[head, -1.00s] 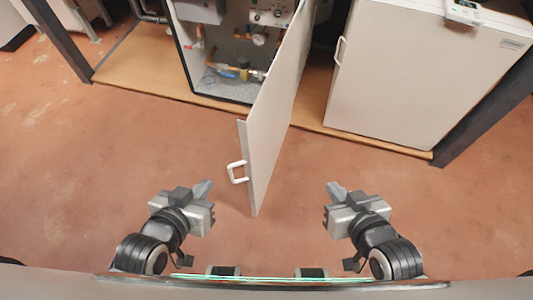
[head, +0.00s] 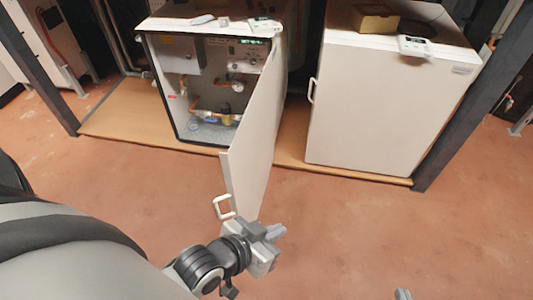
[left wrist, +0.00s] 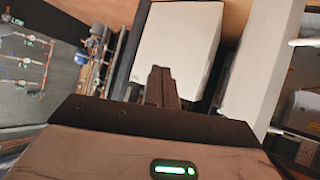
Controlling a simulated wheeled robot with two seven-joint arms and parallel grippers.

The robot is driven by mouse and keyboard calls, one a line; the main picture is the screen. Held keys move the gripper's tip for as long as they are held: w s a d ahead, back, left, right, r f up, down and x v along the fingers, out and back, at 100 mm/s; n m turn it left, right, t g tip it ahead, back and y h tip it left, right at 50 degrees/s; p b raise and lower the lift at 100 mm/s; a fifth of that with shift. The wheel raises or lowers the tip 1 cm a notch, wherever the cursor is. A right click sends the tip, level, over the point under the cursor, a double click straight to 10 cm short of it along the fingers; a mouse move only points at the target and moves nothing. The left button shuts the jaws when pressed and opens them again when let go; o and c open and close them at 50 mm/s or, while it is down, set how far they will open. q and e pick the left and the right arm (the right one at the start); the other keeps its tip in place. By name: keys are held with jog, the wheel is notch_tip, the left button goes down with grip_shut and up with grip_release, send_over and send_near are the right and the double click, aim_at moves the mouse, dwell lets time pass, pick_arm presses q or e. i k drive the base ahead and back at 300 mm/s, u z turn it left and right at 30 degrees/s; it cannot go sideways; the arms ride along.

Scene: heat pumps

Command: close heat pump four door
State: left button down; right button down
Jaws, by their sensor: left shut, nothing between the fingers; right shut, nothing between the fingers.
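The heat pump (head: 205,95) at the centre left of the head view stands open, with pipes and gauges showing inside. Its white door (head: 256,135) is swung wide towards me, hinged on the cabinet's right side. The door's white handle (head: 217,208) is at its near edge, low in the picture. My left gripper (head: 277,233) is shut and empty, just right of the door's near lower end; I cannot tell whether it touches. Its shut fingers (left wrist: 160,86) show in the left wrist view. Only the tip of my right gripper (head: 402,294) shows at the bottom edge, shut and apart from the door.
A closed white heat pump (head: 380,110) stands to the right, with a cardboard box (head: 375,18) and a small device (head: 415,46) on top. Dark posts (head: 480,110) flank the units. The wooden platform (head: 120,108) lies under them. The reddish floor (head: 370,220) in front is clear.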

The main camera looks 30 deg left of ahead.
aim_at(247, 167)
jog(key=k, duration=0.55)
jog(key=u, duration=1.15)
jog(key=i, duration=1)
